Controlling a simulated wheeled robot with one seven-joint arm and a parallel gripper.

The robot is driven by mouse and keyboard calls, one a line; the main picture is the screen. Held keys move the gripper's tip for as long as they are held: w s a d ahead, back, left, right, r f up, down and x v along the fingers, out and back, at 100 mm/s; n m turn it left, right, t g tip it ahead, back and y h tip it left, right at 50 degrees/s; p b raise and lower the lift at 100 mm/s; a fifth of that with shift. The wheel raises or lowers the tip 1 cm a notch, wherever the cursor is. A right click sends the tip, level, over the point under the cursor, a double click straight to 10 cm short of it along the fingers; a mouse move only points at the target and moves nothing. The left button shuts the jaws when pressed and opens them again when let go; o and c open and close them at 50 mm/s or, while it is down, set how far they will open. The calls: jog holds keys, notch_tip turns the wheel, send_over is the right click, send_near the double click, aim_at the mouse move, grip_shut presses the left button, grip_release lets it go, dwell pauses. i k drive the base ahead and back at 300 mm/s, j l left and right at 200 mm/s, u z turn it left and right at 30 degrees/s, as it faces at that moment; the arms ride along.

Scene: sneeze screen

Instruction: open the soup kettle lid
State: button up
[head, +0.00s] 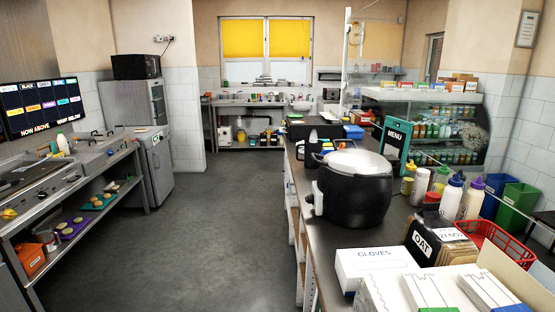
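The soup kettle (354,204) is a large black round pot standing on the dark counter to the right of the aisle. Its pale metal lid (357,162) lies flat across the top and looks closed. A small white part (319,204) shows at the kettle's left side; I cannot tell what it is. My gripper is not in view, and no part of my arm shows.
White glove boxes (375,265), an OAT container (432,243), a red basket (490,243) and squeeze bottles (472,198) crowd the counter near the kettle. A menu board (395,140) stands behind it. The aisle floor (220,220) is clear.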

aim_at(332, 160)
jog(key=i+j+u, duration=0.1)
jog(key=u, duration=0.95)
jog(key=i, duration=2)
jog(key=i+j+z, duration=0.1)
jog(key=i+z, duration=0.3)
jog(key=i+j+z, duration=0.25)
jog(key=i+z, duration=0.2)
